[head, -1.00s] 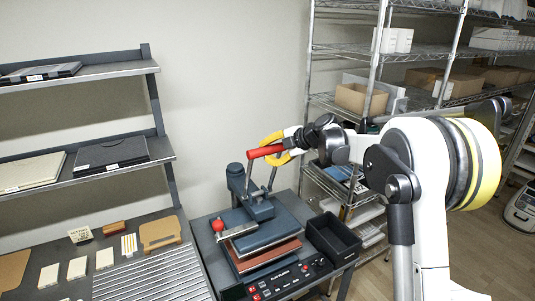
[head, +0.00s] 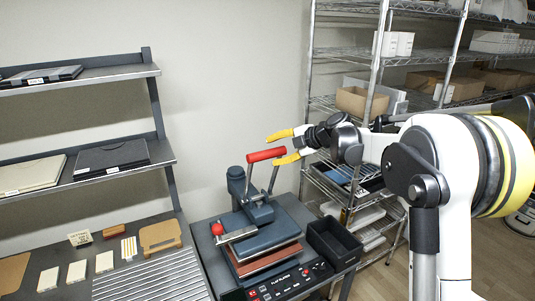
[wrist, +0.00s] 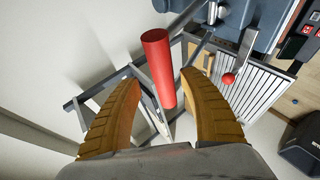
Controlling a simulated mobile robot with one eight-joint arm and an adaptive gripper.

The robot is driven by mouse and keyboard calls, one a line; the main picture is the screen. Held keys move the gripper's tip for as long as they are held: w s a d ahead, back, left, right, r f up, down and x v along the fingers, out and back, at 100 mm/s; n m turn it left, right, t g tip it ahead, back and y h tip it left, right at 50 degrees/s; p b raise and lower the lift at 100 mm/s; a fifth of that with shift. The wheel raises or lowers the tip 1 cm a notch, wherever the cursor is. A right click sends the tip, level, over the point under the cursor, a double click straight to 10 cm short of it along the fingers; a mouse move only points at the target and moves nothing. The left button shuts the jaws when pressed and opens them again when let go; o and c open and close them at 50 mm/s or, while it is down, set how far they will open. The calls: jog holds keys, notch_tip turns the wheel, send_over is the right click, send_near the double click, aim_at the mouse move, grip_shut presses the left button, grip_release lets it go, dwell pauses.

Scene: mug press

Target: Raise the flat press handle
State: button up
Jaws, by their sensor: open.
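The flat press (head: 262,240) stands on the table at centre, a dark blue body with a brown-red layer under its upper plate. Its handle, a red bar (head: 255,156) on metal arms, stands high above the upper plate. My gripper (head: 273,150) is open at the bar's right end, with one yellow finger above it and one below. In the wrist view the red bar (wrist: 159,65) lies in the gap between the fingers of my gripper (wrist: 162,78), with space showing on both sides. Contact is not visible.
A red-knobbed lever (head: 217,230) is on the press's left side. A black bin (head: 333,240) stands right of the press. A control panel (head: 290,280) is in front. A shelf unit (head: 85,175) is at left, and a wire rack (head: 375,70) behind my arm.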

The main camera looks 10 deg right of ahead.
jog(key=v, duration=0.8)
jog(key=shift+r, duration=0.1)
